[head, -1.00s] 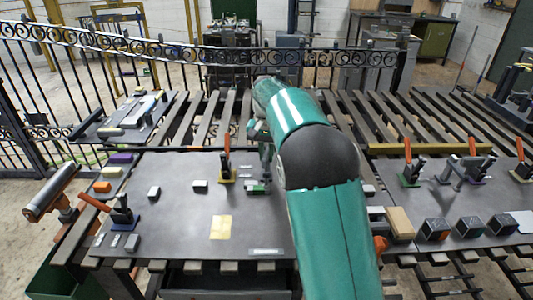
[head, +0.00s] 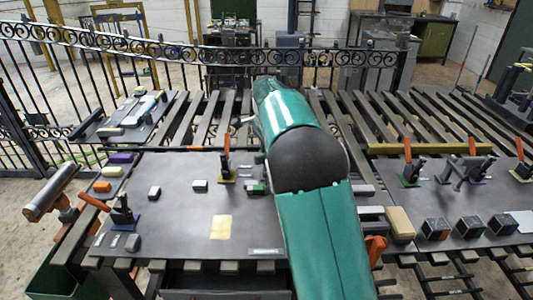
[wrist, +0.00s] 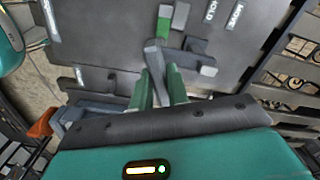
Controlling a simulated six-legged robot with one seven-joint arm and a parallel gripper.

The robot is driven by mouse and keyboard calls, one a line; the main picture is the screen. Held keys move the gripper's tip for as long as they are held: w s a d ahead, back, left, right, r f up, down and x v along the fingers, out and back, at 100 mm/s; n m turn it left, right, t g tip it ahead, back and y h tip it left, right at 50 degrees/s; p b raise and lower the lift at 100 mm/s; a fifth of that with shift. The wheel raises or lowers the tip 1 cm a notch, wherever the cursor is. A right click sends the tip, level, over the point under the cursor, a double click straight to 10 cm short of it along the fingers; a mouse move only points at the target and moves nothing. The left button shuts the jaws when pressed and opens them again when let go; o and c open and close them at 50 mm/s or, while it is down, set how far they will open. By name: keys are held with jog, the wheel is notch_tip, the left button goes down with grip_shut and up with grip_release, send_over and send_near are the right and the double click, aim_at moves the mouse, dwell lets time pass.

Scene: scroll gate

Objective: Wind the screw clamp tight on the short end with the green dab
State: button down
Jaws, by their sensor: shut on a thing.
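In the wrist view my gripper (wrist: 160,80) has its green fingers closed on a dark grey bar (wrist: 154,58), which looks like part of the screw clamp. The bar points up the picture toward a grey piece with a green dab (wrist: 163,25). A darker block with a light end (wrist: 190,55) lies just right of the bar; I cannot tell whether they touch. In the head view the green-marked piece (head: 256,188) lies on the dark bench plate, left of my arm. My gripper is hidden behind my arm there, and how tight the clamp is cannot be seen.
Toggle clamps with orange handles stand on the plate behind (head: 226,165) and at its left (head: 122,212). Small blocks (head: 200,186) and a yellow square (head: 221,227) lie on the plate. A scroll-topped railing (head: 160,50) runs behind. The plate's front middle is mostly clear.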

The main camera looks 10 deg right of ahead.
jog(key=shift+r+m, duration=0.25)
jog(key=shift+m, duration=1.05)
jog(key=c, duration=1.4)
grip_release()
jog(key=shift+o, duration=0.2)
jog(key=shift+f, duration=0.15)
notch_tip(320, 180, up, 14)
jog(key=shift+f, duration=0.1)
